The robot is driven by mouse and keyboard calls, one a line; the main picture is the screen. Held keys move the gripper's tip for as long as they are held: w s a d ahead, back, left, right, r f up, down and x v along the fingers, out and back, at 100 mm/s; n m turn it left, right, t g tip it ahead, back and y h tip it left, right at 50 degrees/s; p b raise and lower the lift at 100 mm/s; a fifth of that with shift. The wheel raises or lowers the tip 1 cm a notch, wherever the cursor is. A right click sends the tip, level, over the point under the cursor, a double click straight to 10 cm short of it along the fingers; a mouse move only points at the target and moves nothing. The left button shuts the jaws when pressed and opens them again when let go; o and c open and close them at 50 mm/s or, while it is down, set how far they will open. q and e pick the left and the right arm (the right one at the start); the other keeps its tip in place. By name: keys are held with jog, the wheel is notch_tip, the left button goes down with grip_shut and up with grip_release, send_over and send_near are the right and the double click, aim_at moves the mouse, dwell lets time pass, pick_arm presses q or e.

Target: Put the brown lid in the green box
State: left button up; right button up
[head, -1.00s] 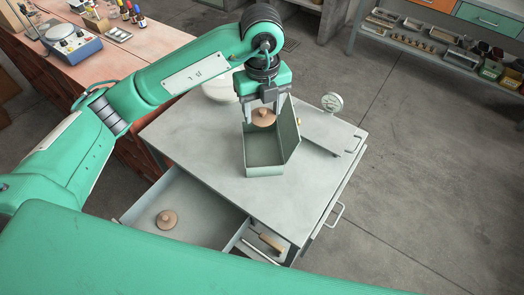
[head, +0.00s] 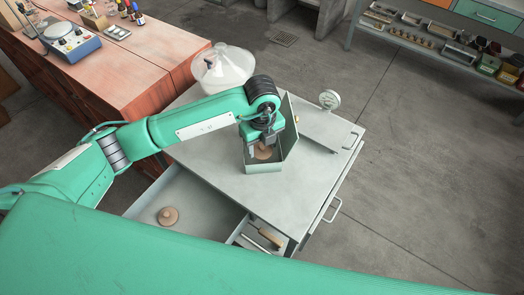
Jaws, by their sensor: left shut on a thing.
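The green box (head: 264,167) stands open on the grey cabinet top, its lid raised on the right side. My left gripper (head: 262,150) is lowered into the box opening, shut on a brown lid (head: 263,152). The held lid is inside the box walls; whether it touches the floor of the box I cannot tell, as the gripper and front wall hide part of it. Another brown lid (head: 168,216) with a knob lies in the open drawer at the lower left. My right gripper is not in view.
The grey cabinet top (head: 225,185) is mostly clear. A glass vessel (head: 223,66) stands behind my left arm. The open drawer (head: 200,200) also has a compartment with a wooden-handled tool (head: 265,236). A red bench is at the left.

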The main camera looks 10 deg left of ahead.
aim_at(262, 154)
pick_arm(q)
jog(key=shift+f, duration=0.3)
notch_tip(262, 154, down, 4)
jog(key=shift+r+p, duration=0.1)
jog(key=shift+p, duration=0.25)
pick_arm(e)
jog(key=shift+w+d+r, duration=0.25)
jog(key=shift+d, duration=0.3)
pick_arm(q)
jog(key=o, duration=0.7)
jog(key=shift+c, duration=0.2)
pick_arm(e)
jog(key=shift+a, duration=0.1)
